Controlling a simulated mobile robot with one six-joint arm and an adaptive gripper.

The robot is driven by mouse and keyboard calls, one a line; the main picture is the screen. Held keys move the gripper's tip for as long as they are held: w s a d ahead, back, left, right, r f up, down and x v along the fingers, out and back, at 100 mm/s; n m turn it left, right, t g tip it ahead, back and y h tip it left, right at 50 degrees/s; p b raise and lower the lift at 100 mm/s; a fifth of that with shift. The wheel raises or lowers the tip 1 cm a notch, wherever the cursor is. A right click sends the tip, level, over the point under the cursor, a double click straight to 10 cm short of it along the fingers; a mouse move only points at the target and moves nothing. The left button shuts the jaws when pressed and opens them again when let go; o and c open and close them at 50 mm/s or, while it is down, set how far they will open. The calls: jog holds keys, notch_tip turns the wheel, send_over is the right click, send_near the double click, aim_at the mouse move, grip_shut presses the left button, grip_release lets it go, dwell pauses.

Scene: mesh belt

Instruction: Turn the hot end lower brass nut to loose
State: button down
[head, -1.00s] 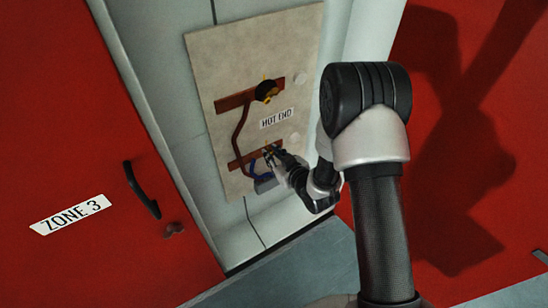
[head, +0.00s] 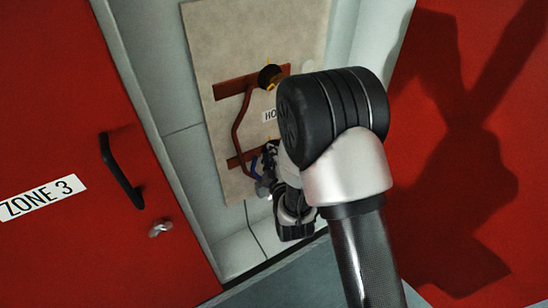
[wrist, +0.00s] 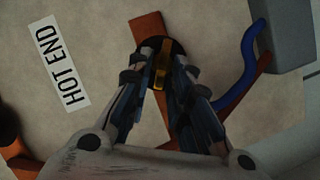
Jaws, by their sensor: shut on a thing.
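The lower brass nut (wrist: 162,68) shows in the wrist view between my fingers, in front of a round black piece on a copper bar (wrist: 148,28). My gripper (wrist: 162,62) has a finger on each side of the nut and is shut on it. In the head view my gripper (head: 267,158) is at the lower copper bar (head: 235,160), and the lower nut is hidden behind it. The HOT END label (wrist: 63,65) lies to the left in the wrist view. In the head view my arm partly covers this label (head: 270,115).
An upper black knob with a brass piece (head: 271,77) sits on the upper copper bar (head: 232,89). A copper pipe (head: 237,130) joins the bars. A grey box (wrist: 283,35) with a blue hose (wrist: 249,55) is near my fingers. A red ZONE 3 door (head: 60,130) stands left.

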notch_tip(320, 180, down, 2)
jog(key=n+t, duration=0.1)
jog(key=n, duration=0.2)
jog(key=n+t, duration=0.1)
jog(key=n, duration=0.3)
jog(key=n+t+y, duration=0.1)
jog(key=n+t, duration=0.1)
jog(key=n, duration=0.2)
jog(key=shift+n, duration=0.4)
jog(key=c, duration=1.8)
grip_release()
jog(key=shift+o, duration=0.2)
